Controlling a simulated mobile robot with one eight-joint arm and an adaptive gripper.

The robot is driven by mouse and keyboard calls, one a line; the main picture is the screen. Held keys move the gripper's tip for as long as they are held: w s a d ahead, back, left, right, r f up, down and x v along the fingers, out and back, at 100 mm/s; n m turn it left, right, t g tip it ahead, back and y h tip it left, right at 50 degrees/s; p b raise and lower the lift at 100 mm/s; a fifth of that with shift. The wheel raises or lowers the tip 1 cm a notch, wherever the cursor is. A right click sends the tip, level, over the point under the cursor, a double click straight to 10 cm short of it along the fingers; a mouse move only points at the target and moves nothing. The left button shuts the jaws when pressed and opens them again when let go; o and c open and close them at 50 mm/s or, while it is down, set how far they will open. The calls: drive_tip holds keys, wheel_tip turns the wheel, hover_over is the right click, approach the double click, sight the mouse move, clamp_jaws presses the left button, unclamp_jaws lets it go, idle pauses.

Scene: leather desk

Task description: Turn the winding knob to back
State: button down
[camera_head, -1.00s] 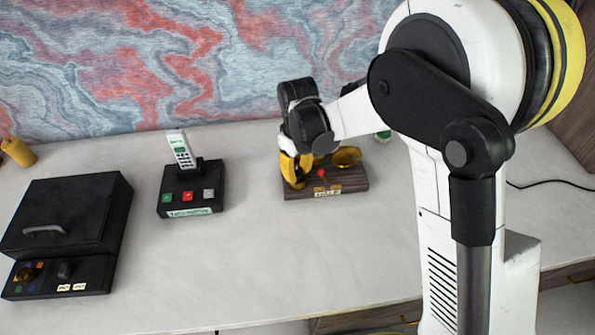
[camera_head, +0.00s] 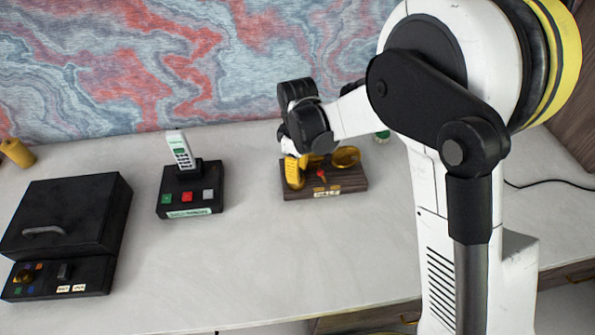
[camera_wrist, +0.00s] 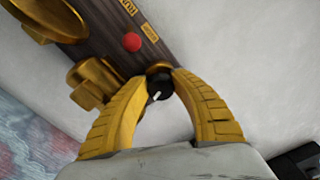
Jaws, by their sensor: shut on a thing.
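A dark wooden base (camera_head: 350,186) stands on the desk in the head view, with brass parts on top. In the wrist view the same base (camera_wrist: 165,48) runs from the top left toward the middle. A small black knob (camera_wrist: 157,86) with a white mark sits at the base's end; I take it for the winding knob. My gripper's yellow fingers (camera_wrist: 160,77) are closed around this knob, one on each side. In the head view my gripper (camera_head: 294,172) is low at the base's left end, and the knob is hidden there.
A red button (camera_wrist: 132,42) and brass parts (camera_wrist: 95,82) are close to my fingers. A black phone stand (camera_head: 190,197) with a white handset is to the left. A black lidded box (camera_head: 70,215) stands farther left. The desk front is clear.

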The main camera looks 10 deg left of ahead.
drive_tip(key=c, duration=1)
unclamp_jaws()
drive_tip(key=shift+c, duration=0.2)
drive_tip(key=shift+r, duration=0.1)
drive_tip(key=shift+r, duration=0.2)
wheel_tip(320, 180, up, 8)
drive_tip(key=shift+s+f, duration=0.1)
drive_tip(key=shift+f, duration=0.15)
